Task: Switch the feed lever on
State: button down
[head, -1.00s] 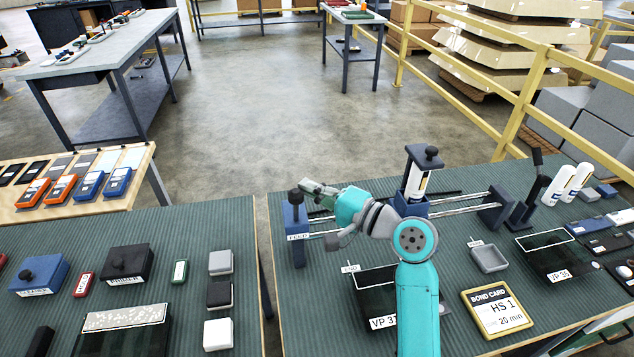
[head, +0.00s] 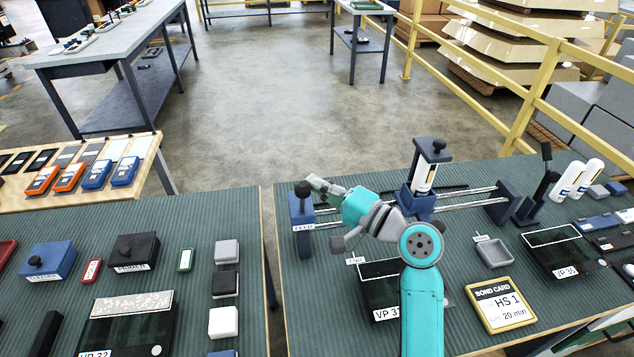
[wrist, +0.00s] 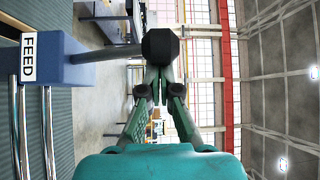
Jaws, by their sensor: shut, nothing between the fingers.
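The feed lever (head: 302,190) is a stem with a black knob, standing roughly upright on a blue block (head: 301,211) labelled FEED at the left end of the rail unit. In the wrist view, the black knob (wrist: 160,46) is just beyond my fingertips, and its grey stem (wrist: 105,53) runs left to the blue block (wrist: 68,62). My gripper (head: 313,182) is shut and empty, right beside the knob in the head view. It also shows in the wrist view (wrist: 157,72), its tips at or very near the knob; I cannot tell whether they touch.
A blue carriage with a white cartridge (head: 424,178) sits on the rails right of my gripper. A dark upright lever (head: 546,170) stands at the rails' right end. A bond card (head: 501,304) lies on the green bench. Open floor lies behind.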

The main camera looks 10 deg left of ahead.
jog(key=s+d+f+n+y, duration=0.1)
jog(key=s+f, duration=0.4)
jog(key=s, duration=0.1)
jog(key=shift+d+n, duration=0.35)
jog(key=shift+n, duration=0.05)
jog(key=shift+s+f, duration=0.1)
dwell(0.6)
